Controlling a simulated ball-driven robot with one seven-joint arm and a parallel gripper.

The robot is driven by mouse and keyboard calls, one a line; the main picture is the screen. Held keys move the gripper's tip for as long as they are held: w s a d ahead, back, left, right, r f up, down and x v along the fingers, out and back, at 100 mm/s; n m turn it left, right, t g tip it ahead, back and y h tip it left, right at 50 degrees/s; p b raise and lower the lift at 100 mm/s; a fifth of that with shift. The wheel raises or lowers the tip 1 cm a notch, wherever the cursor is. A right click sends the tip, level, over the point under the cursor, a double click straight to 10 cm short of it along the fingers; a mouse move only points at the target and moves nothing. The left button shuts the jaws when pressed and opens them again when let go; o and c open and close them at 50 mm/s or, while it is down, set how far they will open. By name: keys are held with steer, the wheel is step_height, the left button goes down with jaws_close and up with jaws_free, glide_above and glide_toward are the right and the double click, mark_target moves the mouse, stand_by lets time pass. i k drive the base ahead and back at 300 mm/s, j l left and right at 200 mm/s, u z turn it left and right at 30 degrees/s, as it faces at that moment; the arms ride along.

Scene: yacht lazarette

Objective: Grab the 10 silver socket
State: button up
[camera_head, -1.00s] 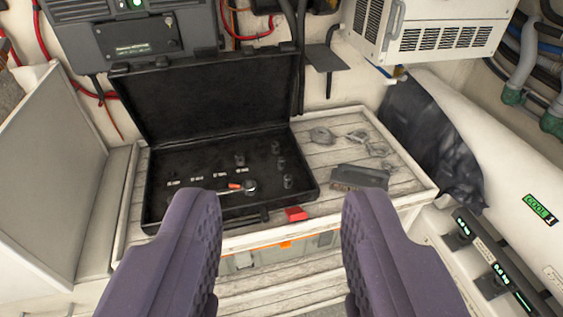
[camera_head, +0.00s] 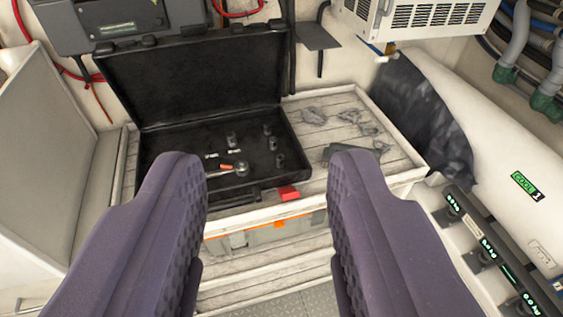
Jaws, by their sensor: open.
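An open black tool case (camera_head: 185,171) sits on a slatted wooden bench, its lid raised at the back. Several small dark sockets stand in the right half of its tray, among them a back-left one (camera_head: 231,138), a back-right one (camera_head: 267,130), one below it (camera_head: 272,143) and a front one (camera_head: 280,161). Their sizes cannot be read, so I cannot tell which is the 10. A ratchet (camera_head: 241,168) with a red-orange mark lies in front of them. My gripper (camera_head: 265,165) is open and empty, its purple fingers apart in front of the case. The left finger hides the case's front-left part.
A red block (camera_head: 288,192) lies at the case's front edge. Grey metal parts (camera_head: 358,120) and a dark brush-like item (camera_head: 340,153) lie right of the case. A white vented box (camera_head: 420,18) hangs above. A grey panel (camera_head: 60,150) stands at left.

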mark_target(273, 140)
steer(key=i+u, duration=0.2)
steer(key=i, duration=0.25)
steer(key=i+l+u, duration=0.15)
steer(key=i, duration=0.35)
steer(key=i+l+u, duration=0.1)
steer(key=i, duration=0.5)
